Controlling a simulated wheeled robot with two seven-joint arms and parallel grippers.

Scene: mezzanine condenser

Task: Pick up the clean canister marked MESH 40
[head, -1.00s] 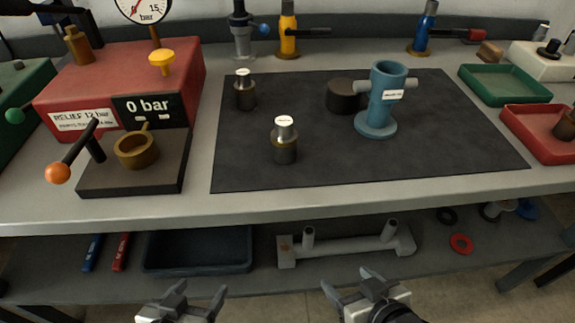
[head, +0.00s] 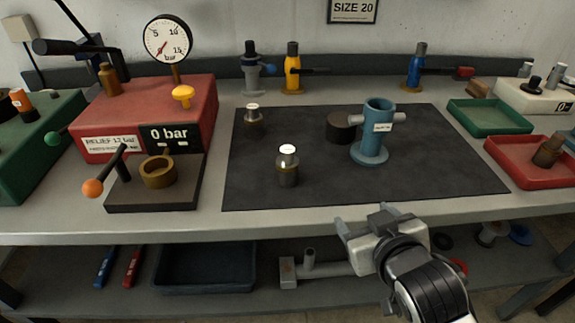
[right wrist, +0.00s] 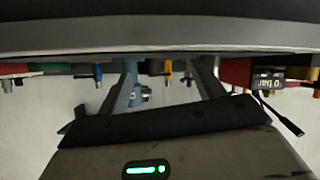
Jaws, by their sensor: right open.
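Two small dark canisters with pale tops stand upright on the black mat (head: 420,185). The nearer canister (head: 287,168) is at the mat's front left and the farther canister (head: 253,117) at its back left. Their top labels are too small to read, so I cannot tell which is marked MESH 40. A brownish canister-like piece (head: 548,150) leans in the red tray (head: 508,172) at the right. My right gripper (head: 363,217) is open and empty at the bench's front edge, right of the nearer canister; its spread fingers show in the right wrist view (right wrist: 164,85). My left gripper is out of view.
A blue housing (head: 374,146) with side stubs and a dark round block (head: 341,127) stand on the mat. A red gauge unit (head: 140,108) with an orange-knobbed lever (head: 92,187) is at left. A green tray (head: 488,118) is at right. The mat's front middle is clear.

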